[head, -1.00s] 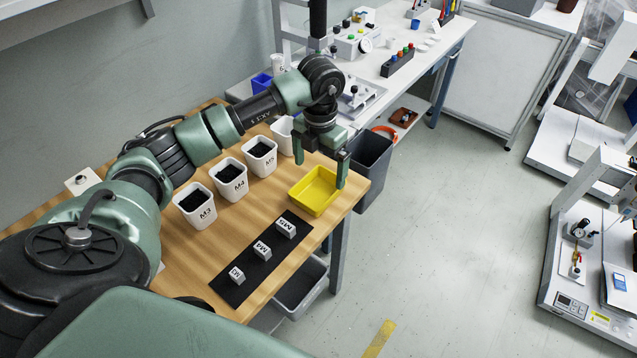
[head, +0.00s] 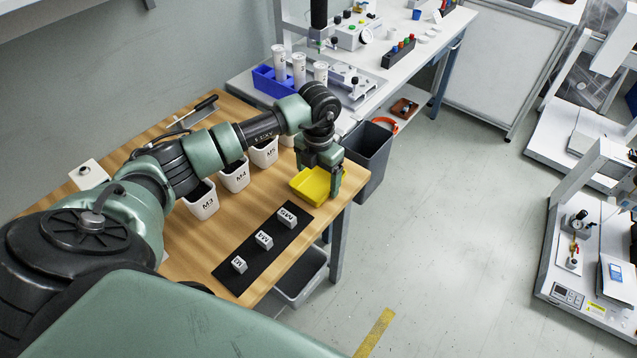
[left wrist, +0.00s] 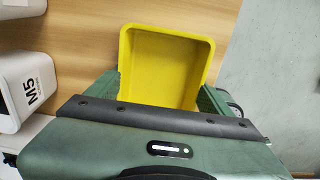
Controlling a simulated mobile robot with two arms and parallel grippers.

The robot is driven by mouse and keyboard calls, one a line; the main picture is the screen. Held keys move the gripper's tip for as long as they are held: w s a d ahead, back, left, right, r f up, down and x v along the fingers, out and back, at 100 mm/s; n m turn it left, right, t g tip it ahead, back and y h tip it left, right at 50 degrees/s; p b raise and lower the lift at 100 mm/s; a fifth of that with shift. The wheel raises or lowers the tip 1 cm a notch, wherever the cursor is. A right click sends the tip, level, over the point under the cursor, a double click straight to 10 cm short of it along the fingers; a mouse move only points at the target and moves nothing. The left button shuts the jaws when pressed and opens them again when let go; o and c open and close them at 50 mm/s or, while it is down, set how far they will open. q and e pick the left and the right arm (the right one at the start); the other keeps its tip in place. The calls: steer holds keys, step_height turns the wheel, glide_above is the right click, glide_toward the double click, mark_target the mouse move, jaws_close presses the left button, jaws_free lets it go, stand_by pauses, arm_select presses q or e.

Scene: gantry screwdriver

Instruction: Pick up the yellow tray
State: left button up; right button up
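The yellow tray (head: 309,187) sits on the wooden table near its right corner. It also shows in the left wrist view (left wrist: 165,65), empty, with its near end hidden behind my gripper. My left gripper (head: 320,178) is down at the tray's far end in the head view. Its fingers are spread, with one on each side of the tray in the left wrist view (left wrist: 158,92). I cannot tell if either finger touches the tray. My right gripper is not in view.
White bins labelled M3 (head: 203,203), M4 (head: 235,178) and M5 (head: 264,153) stand left of the tray. A black mat (head: 262,254) with small labelled blocks lies in front. A dark bin (head: 370,158) stands beyond the table's right edge.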

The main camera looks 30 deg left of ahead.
arm_select(q)
steer(key=shift+c, duration=0.3)
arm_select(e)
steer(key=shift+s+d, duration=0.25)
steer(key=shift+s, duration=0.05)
arm_select(q)
steer(key=shift+r, duration=0.15)
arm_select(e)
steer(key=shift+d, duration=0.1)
